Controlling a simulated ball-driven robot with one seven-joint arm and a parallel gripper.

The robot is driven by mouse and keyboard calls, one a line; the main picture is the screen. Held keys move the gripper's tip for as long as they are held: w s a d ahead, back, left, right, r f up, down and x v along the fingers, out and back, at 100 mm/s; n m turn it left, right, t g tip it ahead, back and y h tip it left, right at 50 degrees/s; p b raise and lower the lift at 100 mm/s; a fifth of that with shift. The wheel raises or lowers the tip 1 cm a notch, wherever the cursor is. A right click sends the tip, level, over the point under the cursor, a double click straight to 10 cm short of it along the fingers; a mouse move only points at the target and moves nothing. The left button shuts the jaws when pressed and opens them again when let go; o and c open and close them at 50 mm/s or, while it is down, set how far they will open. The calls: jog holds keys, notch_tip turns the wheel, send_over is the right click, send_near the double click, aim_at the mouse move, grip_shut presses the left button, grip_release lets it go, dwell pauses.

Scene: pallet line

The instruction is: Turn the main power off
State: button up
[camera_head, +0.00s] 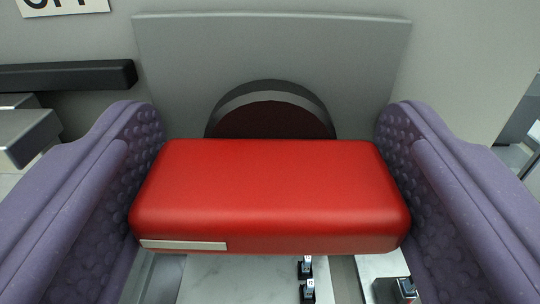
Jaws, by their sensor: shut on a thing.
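A red block-shaped switch handle (270,190) fills the middle of the head camera view and lies crosswise. A pale strip marks its lower left front edge. Behind it is a dark round hub (270,98) on a grey plate (270,45). My gripper (270,200) has purple, dimpled fingers, one against each end of the red handle, and is shut on it. The handle hides the lower part of the hub.
A black bar (68,75) and a grey metal part (22,135) stick out at the left. Below the handle, a pale surface (230,280) carries small dark parts with blue and white tags (307,280). The grey wall (460,50) to the upper right is bare.

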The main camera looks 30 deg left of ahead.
jog(key=o, duration=1)
jog(key=shift+c, duration=0.2)
jog(key=v, duration=0.7)
jog(key=shift+s+d, duration=0.25)
jog(key=shift+s, duration=0.1)
jog(key=shift+w, duration=0.1)
